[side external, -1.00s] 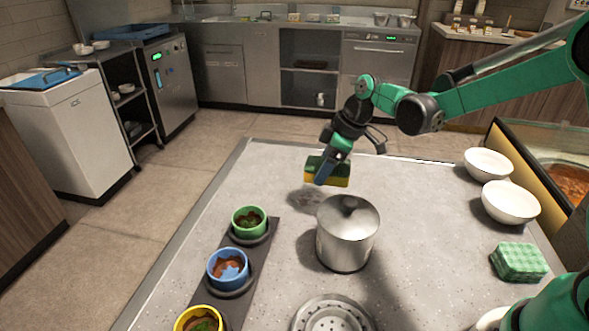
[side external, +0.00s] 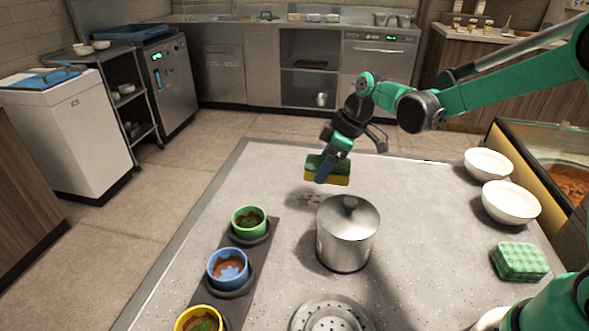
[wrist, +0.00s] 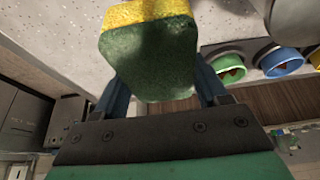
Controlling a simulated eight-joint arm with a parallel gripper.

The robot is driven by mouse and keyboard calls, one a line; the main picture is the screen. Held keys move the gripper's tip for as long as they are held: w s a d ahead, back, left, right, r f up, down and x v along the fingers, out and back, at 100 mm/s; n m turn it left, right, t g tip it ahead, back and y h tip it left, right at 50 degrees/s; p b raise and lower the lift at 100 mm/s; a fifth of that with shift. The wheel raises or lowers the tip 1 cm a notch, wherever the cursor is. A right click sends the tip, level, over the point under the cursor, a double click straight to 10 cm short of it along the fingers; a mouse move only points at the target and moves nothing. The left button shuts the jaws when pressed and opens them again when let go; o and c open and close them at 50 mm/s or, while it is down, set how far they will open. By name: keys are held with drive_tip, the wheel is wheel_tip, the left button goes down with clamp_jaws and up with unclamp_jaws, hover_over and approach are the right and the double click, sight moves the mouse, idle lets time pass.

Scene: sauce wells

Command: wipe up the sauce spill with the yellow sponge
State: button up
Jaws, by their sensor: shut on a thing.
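The yellow sponge (side external: 340,181) has a green side, and my gripper (side external: 326,172) is shut on it, holding it over the far part of the table. In the wrist view, the sponge (wrist: 150,55) sits between both fingers, its green face toward the camera and a yellow band at the top. It looks raised above the tabletop; I cannot tell the exact gap. A faint dark, speckled patch (side external: 308,198) lies on the table below the sponge, behind the pot. I cannot tell how much of it is sauce spill and how much is shadow.
A lidded steel pot (side external: 347,240) stands just in front of the sponge. Green (side external: 248,221), blue (side external: 228,268) and yellow (side external: 198,318) sauce cups stand on a dark strip at left. White bowls (side external: 510,203) and a green checked block (side external: 519,262) are at right. The table's far left is clear.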

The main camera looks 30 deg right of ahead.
sight(317, 202)
drive_tip(key=shift+f, duration=3.8)
drive_tip(key=shift+w+a+r, duration=0.1)
drive_tip(key=shift+w+a, duration=1.6)
drive_tip(key=shift+c, duration=0.5)
drive_tip(key=shift+w+a+r, duration=0.2)
drive_tip(key=shift+w+a, duration=0.05)
drive_tip(key=shift+w+a+f, duration=0.15)
drive_tip(key=shift+w+a, duration=0.65)
drive_tip(key=shift+s+d, duration=0.55)
drive_tip(key=shift+d, duration=0.05)
drive_tip(key=shift+s+d, duration=2.2)
drive_tip(key=shift+r, duration=4.05)
